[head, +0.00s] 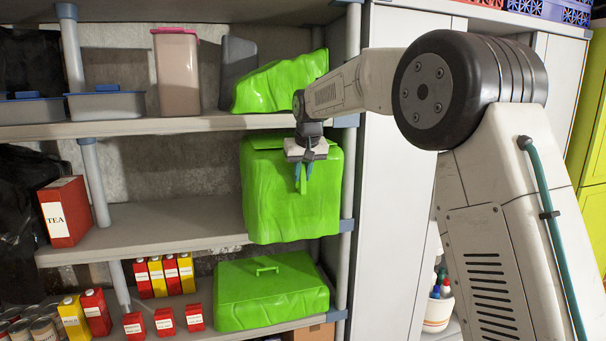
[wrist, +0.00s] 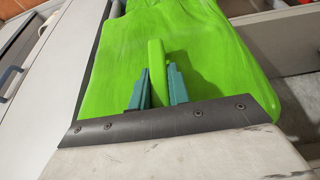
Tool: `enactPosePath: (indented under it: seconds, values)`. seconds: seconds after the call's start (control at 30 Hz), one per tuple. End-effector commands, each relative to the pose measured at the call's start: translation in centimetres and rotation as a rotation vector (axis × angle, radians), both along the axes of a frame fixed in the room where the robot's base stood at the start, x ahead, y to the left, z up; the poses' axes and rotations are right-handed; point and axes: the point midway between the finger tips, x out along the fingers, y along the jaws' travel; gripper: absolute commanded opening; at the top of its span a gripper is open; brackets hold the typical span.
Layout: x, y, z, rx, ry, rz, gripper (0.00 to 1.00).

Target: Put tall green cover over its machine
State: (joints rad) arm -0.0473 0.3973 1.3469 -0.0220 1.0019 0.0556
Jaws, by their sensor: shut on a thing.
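The tall green cover (head: 290,215) is at the right of the middle shelf, roughly upright, with its lower edge overlapping the shelf's front edge in the head view. My gripper (head: 303,172) is at its upper front, shut on its green handle. In the wrist view the handle (wrist: 156,70) stands between the two teal fingers of my gripper (wrist: 157,88), and the cover (wrist: 215,65) fills the middle. No machine shows; whatever is under or behind the cover is hidden. I cannot tell whether the cover rests on the shelf.
A slanted green cover (head: 275,88) is on the shelf above, and a low green cover (head: 270,298) is below. A grey post (head: 349,190) and a white cabinet (head: 385,200) stand close on the right. The middle shelf (head: 165,232) is free between the TEA box (head: 65,212) and the cover.

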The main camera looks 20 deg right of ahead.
Motion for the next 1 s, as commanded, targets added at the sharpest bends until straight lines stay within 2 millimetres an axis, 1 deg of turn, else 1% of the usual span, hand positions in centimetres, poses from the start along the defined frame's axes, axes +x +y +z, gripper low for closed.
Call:
enactPosePath:
  seconds: [0.27,0.7,1.0]
  values:
    - [0.0,0.0,0.0,0.000,-0.001,0.000,0.00]
    - [0.0,0.0,-1.1,0.000,0.000,0.000,0.00]
    - [0.0,0.0,-1.1,0.000,-0.001,0.000,0.00]
